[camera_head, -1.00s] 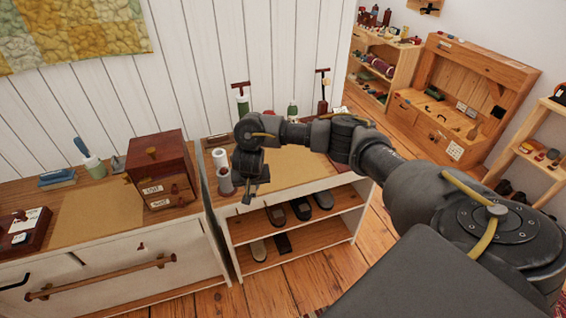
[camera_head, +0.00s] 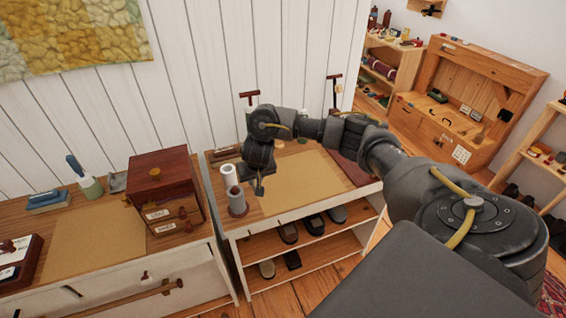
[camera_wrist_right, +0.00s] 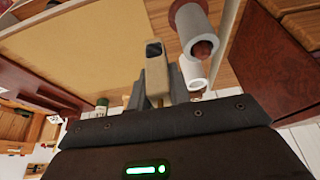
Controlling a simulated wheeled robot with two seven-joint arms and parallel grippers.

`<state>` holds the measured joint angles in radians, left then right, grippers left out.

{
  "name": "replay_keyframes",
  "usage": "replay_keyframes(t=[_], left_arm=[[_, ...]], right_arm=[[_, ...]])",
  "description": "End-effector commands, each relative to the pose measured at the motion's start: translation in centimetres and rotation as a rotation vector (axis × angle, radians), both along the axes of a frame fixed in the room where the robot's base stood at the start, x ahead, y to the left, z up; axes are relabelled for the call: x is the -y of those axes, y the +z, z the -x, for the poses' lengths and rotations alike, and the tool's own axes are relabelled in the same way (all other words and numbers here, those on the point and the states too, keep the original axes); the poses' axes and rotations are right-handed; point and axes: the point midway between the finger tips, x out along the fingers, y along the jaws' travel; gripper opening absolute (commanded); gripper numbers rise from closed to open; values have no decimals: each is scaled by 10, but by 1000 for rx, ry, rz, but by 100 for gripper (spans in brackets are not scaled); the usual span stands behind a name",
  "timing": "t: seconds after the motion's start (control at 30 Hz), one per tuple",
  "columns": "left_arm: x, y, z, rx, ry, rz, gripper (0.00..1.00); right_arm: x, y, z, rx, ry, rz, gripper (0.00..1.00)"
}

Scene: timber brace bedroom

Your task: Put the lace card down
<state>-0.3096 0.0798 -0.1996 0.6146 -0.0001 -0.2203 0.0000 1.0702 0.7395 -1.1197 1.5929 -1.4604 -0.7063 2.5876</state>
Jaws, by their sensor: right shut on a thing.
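My right gripper (camera_head: 259,187) hangs over the left part of the low shelf's top (camera_head: 285,209), beside two upright spools. In the right wrist view the gripper (camera_wrist_right: 160,85) is shut on a small tan piece (camera_wrist_right: 156,68) with a dark slot at its end. I take this piece to be the lace card, seen nearly edge-on. In the head view the held piece is too small to make out. It is held over or near the tan mat (camera_head: 300,182); I cannot tell whether it touches. My left gripper is not in view.
A white spool (camera_head: 229,177) and a grey one (camera_head: 237,201) stand close left of the gripper. A dark red drawer box (camera_head: 160,180) stands on the cabinet to the left. Shoes (camera_head: 314,224) fill the shelf below. The tan mat is bare.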

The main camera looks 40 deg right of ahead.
Motion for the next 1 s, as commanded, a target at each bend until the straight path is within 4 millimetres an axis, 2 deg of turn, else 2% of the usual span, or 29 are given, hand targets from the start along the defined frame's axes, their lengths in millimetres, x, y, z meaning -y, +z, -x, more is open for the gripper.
replay_keyframes(t=[0.03,0.2,0.3,0.4,0.57,0.77,0.87,1.0], left_arm=[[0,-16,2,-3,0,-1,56],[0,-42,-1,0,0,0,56],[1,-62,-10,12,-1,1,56],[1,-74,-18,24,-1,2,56],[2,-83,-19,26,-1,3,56],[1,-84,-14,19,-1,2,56],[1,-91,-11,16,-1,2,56],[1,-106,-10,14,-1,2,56]], right_arm=[[15,-16,1,-3,-9,0,0],[58,-37,-5,-2,-6,-1,0],[73,-59,-7,-3,-3,-2,0],[86,-72,-9,-2,-1,-1,0],[98,-81,-11,0,1,-1,0],[100,-81,-12,1,4,0,0],[104,-89,-12,-1,2,0,0],[104,-111,-12,-2,3,-2,0]])
